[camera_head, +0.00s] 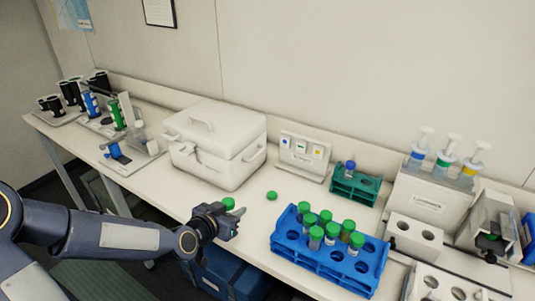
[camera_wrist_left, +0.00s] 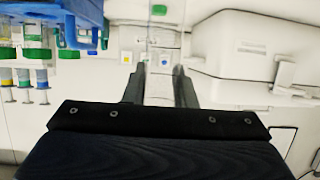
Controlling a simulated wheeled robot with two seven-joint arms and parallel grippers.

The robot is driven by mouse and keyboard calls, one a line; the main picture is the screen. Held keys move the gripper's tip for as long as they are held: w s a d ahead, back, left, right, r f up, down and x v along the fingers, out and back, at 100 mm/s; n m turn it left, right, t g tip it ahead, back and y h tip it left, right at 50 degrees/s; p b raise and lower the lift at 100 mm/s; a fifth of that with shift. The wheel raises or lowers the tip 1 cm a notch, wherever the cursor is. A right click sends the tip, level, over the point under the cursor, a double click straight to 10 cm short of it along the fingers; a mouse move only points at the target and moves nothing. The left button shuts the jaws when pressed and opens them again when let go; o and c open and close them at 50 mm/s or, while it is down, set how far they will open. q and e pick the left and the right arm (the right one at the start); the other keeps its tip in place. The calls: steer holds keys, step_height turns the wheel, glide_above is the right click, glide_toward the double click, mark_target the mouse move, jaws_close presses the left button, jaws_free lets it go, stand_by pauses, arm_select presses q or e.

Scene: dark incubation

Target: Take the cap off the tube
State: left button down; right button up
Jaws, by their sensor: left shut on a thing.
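My left gripper (camera_head: 232,222) is at the front edge of the bench, left of the blue rack. It is shut on a tube; a green cap (camera_head: 228,203) shows just above the fingers in the head view. In the left wrist view, which looks upside down, a faint clear tube (camera_wrist_left: 163,35) shows between the two fingers (camera_wrist_left: 160,88); its cap is hidden there. A loose green cap (camera_head: 271,195) lies on the bench beyond the gripper, and it seems to show in the wrist view too (camera_wrist_left: 159,9). My right gripper is not in view.
The blue rack (camera_head: 333,271) holds several green-capped tubes. A white lidded box (camera_head: 214,143) stands behind the gripper, with a small panel (camera_head: 303,157) and a teal rack (camera_head: 355,187) farther right. Bare bench lies around the loose cap.

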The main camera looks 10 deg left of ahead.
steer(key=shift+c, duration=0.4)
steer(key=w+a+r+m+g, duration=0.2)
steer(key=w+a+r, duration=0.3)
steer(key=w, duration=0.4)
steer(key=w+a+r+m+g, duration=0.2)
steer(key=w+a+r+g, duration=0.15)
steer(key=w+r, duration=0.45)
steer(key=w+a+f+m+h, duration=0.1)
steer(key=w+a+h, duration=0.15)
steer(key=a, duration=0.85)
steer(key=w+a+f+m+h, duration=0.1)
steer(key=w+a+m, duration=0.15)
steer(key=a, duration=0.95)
arm_select(q)
steer(key=s+d+r+m+g+h, duration=0.1)
steer(key=s+d+m+h, duration=0.1)
steer(key=d, duration=0.3)
steer(key=s+d+r+m+g+h, duration=0.1)
steer(key=s+d+m+g+h, duration=0.1)
steer(key=d, duration=0.4)
steer(key=shift+m+h, duration=0.7)
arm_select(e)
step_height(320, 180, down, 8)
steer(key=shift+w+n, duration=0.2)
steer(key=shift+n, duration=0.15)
